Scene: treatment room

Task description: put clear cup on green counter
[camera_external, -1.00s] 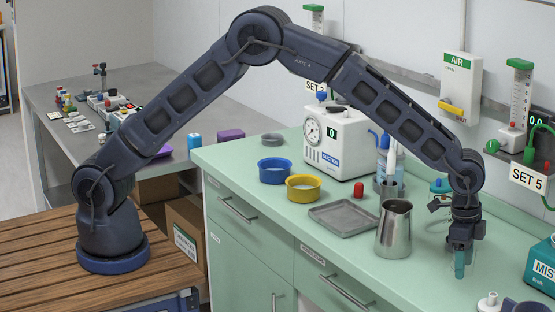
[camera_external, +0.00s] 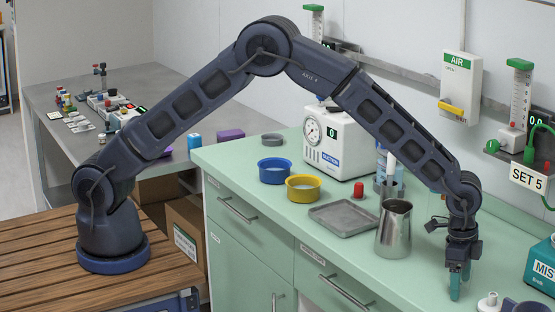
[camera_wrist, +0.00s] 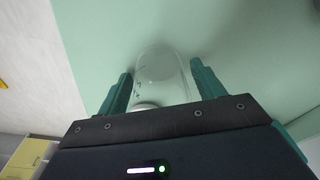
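The clear cup (camera_wrist: 161,72) is see-through and shows in the wrist view between the two fingers of my gripper (camera_wrist: 160,84). In the external view my gripper (camera_external: 460,281) points down over the front right of the green counter (camera_external: 412,278), to the right of the steel jug. The cup is hard to make out there. I cannot tell whether its base touches the counter.
A steel jug (camera_external: 394,230) stands close to the left of my gripper. A grey tray (camera_external: 345,218), a yellow bowl (camera_external: 303,188) and a blue bowl (camera_external: 274,172) are farther left. A teal box (camera_external: 541,265) and a white-topped item (camera_external: 489,303) lie to the right.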

